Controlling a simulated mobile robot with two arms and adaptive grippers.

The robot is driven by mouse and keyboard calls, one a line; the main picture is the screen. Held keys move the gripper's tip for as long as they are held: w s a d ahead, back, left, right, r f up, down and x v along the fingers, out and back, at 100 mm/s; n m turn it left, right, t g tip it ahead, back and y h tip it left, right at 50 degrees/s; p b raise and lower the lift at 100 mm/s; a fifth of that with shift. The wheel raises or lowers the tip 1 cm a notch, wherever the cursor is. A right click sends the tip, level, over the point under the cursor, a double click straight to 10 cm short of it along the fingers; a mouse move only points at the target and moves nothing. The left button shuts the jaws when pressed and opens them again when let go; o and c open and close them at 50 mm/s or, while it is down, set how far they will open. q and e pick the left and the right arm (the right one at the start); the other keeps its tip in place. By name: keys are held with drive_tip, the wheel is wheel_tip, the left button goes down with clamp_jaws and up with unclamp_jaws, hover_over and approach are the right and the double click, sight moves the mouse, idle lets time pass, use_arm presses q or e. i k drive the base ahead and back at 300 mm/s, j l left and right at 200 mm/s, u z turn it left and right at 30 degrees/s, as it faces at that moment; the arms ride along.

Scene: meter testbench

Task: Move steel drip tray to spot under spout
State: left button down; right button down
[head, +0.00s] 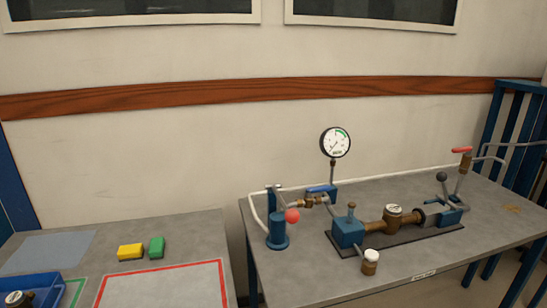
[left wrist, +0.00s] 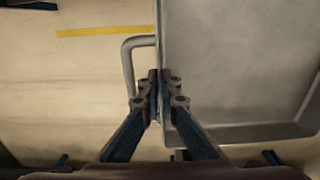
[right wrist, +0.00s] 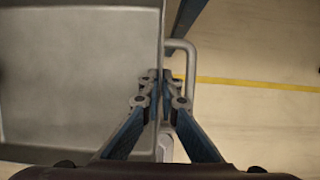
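The steel drip tray shows in the left wrist view (left wrist: 240,60) and in the right wrist view (right wrist: 80,75), a shallow grey pan with a bent-rod handle at each end. My left gripper (left wrist: 160,78) is closed at one end of the tray, at its rim and handle. My right gripper (right wrist: 165,78) is closed likewise at the opposite end. The floor shows beyond the tray. Neither gripper nor the tray is in the head view. A thin bent pipe (head: 492,158) sticks out at the bench's right end; I cannot tell if it is the spout.

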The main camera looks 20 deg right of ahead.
sight(511, 207)
drive_tip(key=l, duration=2.4)
drive_tip(key=k+l, duration=0.15)
drive_tip(key=l, duration=2.3)
drive_tip(key=k+l, duration=0.1)
drive_tip(key=l, duration=0.45)
drive_tip(key=k+l, duration=0.1)
drive_tip(key=l, duration=0.4)
drive_tip(key=k+l, duration=0.1)
drive_tip(key=l, duration=0.45)
drive_tip(key=k+z, duration=0.05)
